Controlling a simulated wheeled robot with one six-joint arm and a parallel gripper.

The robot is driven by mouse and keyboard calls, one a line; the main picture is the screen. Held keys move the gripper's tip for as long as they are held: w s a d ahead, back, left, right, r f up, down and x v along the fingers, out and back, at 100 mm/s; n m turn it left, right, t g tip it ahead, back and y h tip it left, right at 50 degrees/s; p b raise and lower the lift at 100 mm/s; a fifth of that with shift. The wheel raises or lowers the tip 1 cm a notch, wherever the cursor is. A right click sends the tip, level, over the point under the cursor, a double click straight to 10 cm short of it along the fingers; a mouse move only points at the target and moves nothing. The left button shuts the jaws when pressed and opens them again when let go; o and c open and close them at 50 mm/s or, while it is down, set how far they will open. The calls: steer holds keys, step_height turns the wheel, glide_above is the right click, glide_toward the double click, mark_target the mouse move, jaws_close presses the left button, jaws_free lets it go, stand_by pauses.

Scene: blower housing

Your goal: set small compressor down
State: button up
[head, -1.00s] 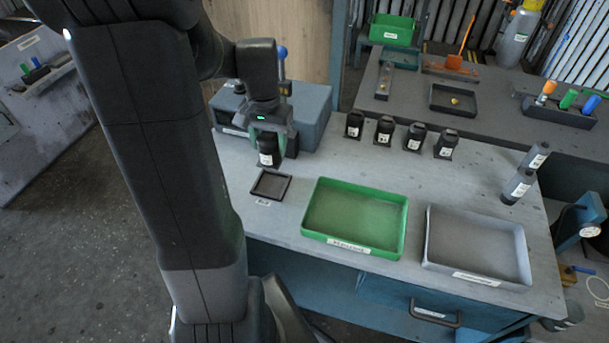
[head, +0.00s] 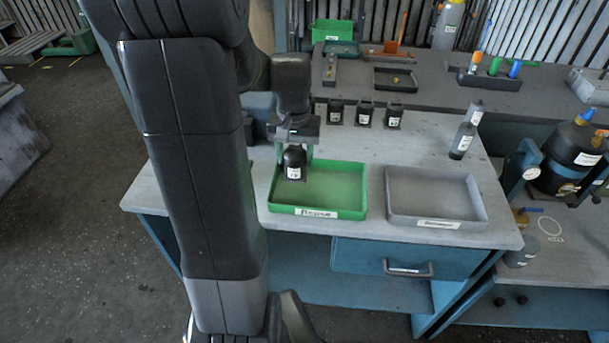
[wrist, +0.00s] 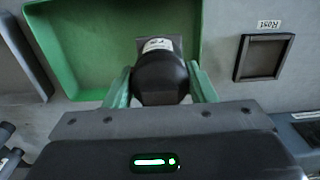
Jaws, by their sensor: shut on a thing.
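My gripper (head: 293,160) is shut on a small black compressor (head: 293,164) with a white label. It holds it upright at the left part of the green tray (head: 348,211). In the wrist view the compressor (wrist: 160,76) sits between the two green fingers (wrist: 160,88), with the green tray (wrist: 75,45) beneath and around it. I cannot tell whether its base touches the tray floor. The rest of the green tray looks empty.
An empty grey tray (head: 440,216) stands right of the green one. Three black compressors (head: 364,113) stand in a row behind. In the wrist view a small dark square tray (wrist: 262,58) lies beside the green tray.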

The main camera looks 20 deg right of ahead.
mark_target(296, 171)
steer(key=shift+f, duration=2.5)
steer(key=shift+f, duration=0.2)
steer(key=o, duration=1.4)
steer(key=shift+r, duration=0.1)
step_height(296, 171, up, 12)
steer(key=shift+r, duration=0.1)
